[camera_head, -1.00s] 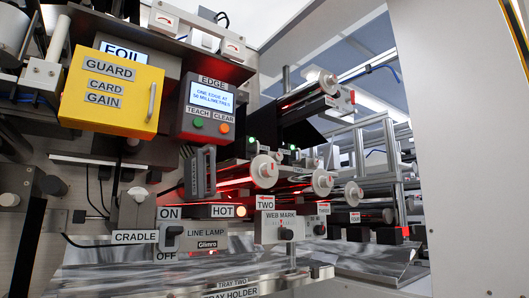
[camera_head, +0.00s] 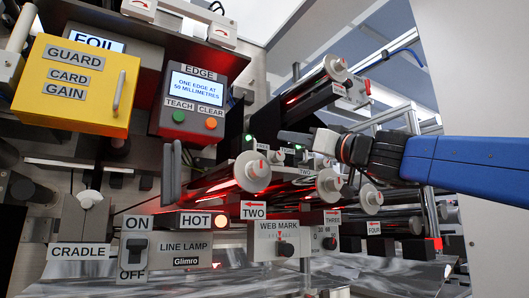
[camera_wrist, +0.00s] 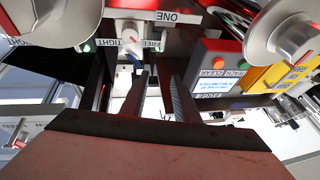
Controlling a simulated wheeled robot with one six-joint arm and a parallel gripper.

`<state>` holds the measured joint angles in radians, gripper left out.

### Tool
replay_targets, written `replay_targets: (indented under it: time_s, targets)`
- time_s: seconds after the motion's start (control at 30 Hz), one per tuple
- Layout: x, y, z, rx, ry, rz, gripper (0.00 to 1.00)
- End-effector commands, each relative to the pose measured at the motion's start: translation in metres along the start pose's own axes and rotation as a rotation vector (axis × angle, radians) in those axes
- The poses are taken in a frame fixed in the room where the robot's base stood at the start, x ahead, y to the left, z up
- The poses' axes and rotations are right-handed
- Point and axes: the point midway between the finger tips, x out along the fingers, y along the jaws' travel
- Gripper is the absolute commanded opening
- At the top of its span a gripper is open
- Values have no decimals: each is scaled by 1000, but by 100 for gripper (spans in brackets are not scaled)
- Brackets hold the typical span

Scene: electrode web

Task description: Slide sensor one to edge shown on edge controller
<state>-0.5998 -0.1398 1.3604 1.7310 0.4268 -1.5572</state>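The edge controller (camera_head: 202,98) is a grey box with a lit screen reading "ONE EDGE AT 50 MILLIMETRES", a green TEACH button and an orange CLEAR button. In the wrist view the edge controller (camera_wrist: 222,78) appears upside down at the right. A block labelled ONE (camera_wrist: 165,17) is at the top of the wrist view, upside down, with a white knob (camera_wrist: 128,32) by FREE and TIGHT marks. My gripper (camera_head: 284,137) reaches in from the right, among the rollers. In the wrist view my gripper (camera_wrist: 158,76) has its fingers apart, with nothing seen between them.
White-ended rollers (camera_head: 252,170) crowd below my gripper. A dark roller unit (camera_head: 318,88) is above it. The yellow guard box (camera_head: 75,86) stands at the left. WEB MARK (camera_head: 280,238) and LINE LAMP (camera_head: 187,248) panels are below. A large round roller end (camera_wrist: 68,20) is close at the wrist view's upper left.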

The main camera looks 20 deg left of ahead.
Motion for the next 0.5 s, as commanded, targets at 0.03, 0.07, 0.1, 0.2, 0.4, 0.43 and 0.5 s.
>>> replay_targets:
  time_s: [0.03,0.07,0.1,0.2,0.4,0.43,0.5]
  targets:
    - [4,-2,-3,2,8,-2,28]
    - [5,-2,-3,2,10,-2,28]
    - [8,-2,-2,2,11,-2,28]
    - [17,-1,2,2,10,-2,28]
    - [46,-1,15,3,9,-3,28]
    - [51,-1,17,3,8,-2,28]
    - [62,-1,21,2,9,-2,28]
